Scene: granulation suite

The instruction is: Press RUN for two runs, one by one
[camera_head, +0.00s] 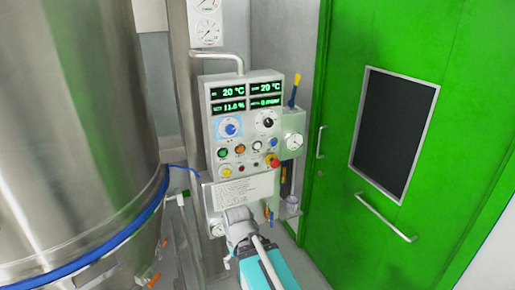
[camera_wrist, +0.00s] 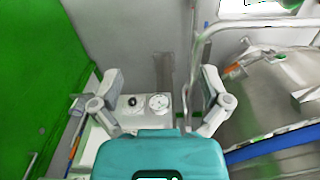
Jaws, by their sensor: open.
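The control panel (camera_head: 243,120) stands upright, with green displays reading 20 °C and 29 °C at the top. Below are a blue knob (camera_head: 230,127) and a black knob (camera_head: 266,122). A yellow button (camera_head: 227,172) and a red mushroom button (camera_head: 273,162) sit lower. I cannot read which is RUN. My gripper (camera_wrist: 160,84) is open and empty in the wrist view. A pale panel part with a white dial (camera_wrist: 158,102) shows between its fingers.
A large steel vessel (camera_head: 75,110) with a blue band stands left of the panel. A green door (camera_head: 440,110) with a window and handle fills the right. A bent metal pipe (camera_wrist: 205,55) runs close to the gripper's right finger. A white label plate (camera_head: 245,190) hangs below the buttons.

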